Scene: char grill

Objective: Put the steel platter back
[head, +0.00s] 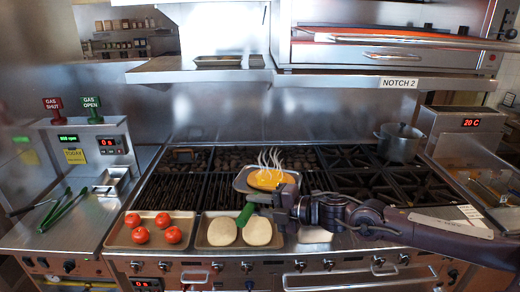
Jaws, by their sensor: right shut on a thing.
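The steel platter (239,183) is a shallow grey tray with a yellow-orange food (270,179) in it and pale steam curls above. It is over the middle of the grill. I cannot tell whether it rests on the grates or hangs just above them. My right gripper (262,201) comes in from the right and is shut at the platter's near edge, which it partly hides. A short green piece (245,215) shows beside the fingertips; I cannot tell what it belongs to. My left gripper is not in view.
Trays of tomatoes (140,236) and pale rounds (222,231) stand along the front ledge. Green tongs (66,210) lie at the left. A pot (398,142) stands at the back right. An overhead shelf (200,75) holds a tray (218,61). The left grates are bare.

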